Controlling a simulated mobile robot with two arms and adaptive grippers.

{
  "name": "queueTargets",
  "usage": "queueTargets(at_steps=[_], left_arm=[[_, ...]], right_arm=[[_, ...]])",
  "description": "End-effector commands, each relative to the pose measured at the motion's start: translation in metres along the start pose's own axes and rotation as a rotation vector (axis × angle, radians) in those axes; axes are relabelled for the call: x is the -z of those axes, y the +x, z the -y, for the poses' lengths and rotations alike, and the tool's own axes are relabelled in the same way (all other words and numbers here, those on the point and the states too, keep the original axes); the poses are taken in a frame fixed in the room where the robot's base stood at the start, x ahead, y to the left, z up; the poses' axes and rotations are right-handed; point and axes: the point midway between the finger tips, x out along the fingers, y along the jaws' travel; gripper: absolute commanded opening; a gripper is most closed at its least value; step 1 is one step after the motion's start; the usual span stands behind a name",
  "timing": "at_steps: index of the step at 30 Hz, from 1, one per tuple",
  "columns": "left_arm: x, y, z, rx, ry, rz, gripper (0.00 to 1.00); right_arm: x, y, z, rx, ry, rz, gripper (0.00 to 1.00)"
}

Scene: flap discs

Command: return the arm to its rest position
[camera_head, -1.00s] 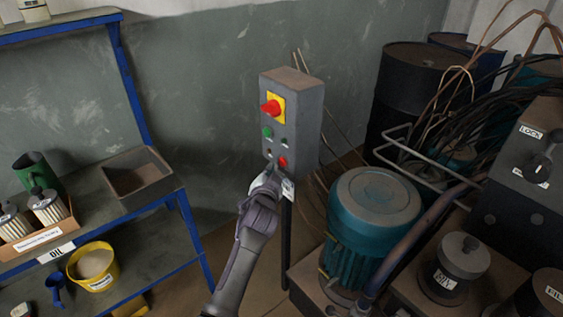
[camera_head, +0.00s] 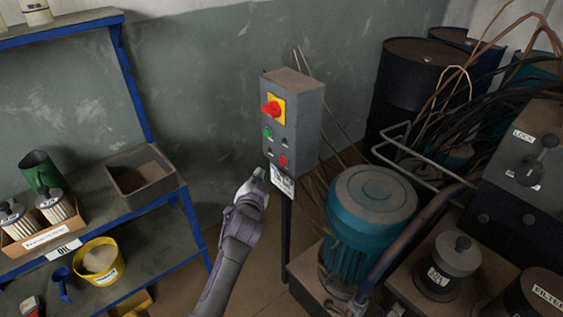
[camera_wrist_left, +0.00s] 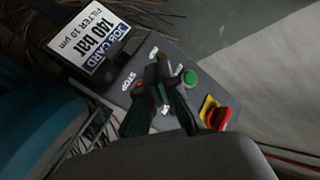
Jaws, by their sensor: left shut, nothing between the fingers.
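My left gripper (camera_head: 259,176) is in front of the lower left of the grey control box (camera_head: 308,120), apart from it and shut with nothing in it. In the left wrist view the gripper's dark fingers (camera_wrist_left: 160,95) cover part of the box's face. The box carries a red knob on a yellow plate (camera_head: 273,108), a green button (camera_head: 267,132) and a red button (camera_head: 283,161). A white job card (camera_head: 283,182) hangs below the buttons, and in the left wrist view it reads "140 bar". My right gripper is not in view.
A blue shelf (camera_head: 190,225) with an empty brown bin (camera_head: 140,176) and a yellow bucket (camera_head: 99,262) stands at left. A teal motor (camera_head: 367,215) stands close at right, with dark drums (camera_head: 408,85) and cables behind it. Open floor shows between shelf and box.

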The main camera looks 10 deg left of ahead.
Motion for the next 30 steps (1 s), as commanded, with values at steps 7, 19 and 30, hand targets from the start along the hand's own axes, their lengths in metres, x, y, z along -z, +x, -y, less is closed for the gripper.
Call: queueTargets(at_steps=[7,19,30], left_arm=[[0.0,0.0,0.0,-0.001,0.0,0.0,0.0],[-0.151,-0.042,-0.119,-0.245,-0.055,0.238,0.0],[-0.356,-0.199,-0.239,-0.504,-0.161,0.63,0.0]], right_arm=[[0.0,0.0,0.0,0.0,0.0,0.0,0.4],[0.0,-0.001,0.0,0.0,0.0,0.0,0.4],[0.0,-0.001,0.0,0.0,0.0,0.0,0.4]])
